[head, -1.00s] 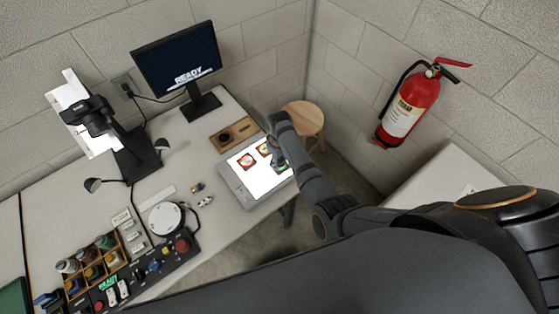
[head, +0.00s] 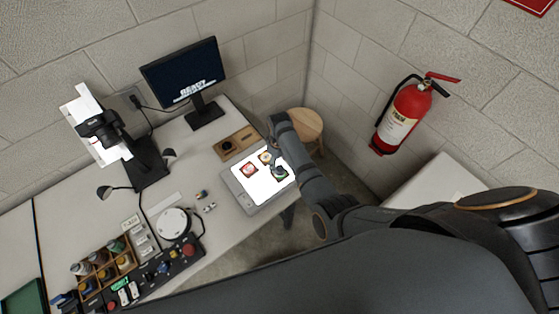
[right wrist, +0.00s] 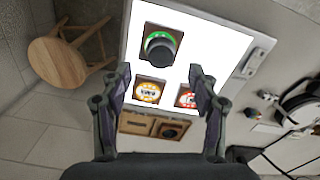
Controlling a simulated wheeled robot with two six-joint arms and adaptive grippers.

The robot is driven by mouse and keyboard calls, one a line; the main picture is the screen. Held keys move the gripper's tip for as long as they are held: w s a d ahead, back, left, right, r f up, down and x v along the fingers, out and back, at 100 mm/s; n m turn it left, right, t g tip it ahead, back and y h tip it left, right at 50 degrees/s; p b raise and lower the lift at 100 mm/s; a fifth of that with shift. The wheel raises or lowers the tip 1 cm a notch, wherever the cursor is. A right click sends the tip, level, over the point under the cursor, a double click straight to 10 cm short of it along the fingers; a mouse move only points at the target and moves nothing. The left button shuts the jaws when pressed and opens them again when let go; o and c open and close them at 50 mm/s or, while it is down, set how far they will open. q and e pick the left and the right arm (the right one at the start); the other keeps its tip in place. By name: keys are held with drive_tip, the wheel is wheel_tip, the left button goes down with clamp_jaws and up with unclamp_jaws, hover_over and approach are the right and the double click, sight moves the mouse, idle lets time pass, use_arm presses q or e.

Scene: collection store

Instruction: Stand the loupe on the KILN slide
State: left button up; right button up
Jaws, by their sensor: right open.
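The loupe (right wrist: 161,47) is a dark round cylinder standing upright on the green-ringed slide (right wrist: 147,57) on the lit light panel (right wrist: 200,48). The loupe also shows in the head view (head: 278,171). An orange slide (right wrist: 148,91) and a red slide (right wrist: 184,97) lie beside it; I cannot read their labels well enough to tell which is KILN. My right gripper (right wrist: 161,82) is open and empty, with its fingers apart from the loupe. In the head view my right forearm partly hides the panel's right side. My left gripper is not in view.
A wooden tray (head: 227,151) with a dark round piece lies behind the panel. A stool (head: 304,122) stands beyond the table edge. A monitor (head: 181,70), a lamp stand, a white round device (head: 173,222) and a control box stand left. A fire extinguisher (head: 403,117) hangs right.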

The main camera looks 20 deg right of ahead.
sight(280, 168)
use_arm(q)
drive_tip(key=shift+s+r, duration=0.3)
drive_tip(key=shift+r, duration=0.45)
use_arm(e)
wheel_tip(280, 168, up, 6)
drive_tip(key=shift+r, duration=0.1)
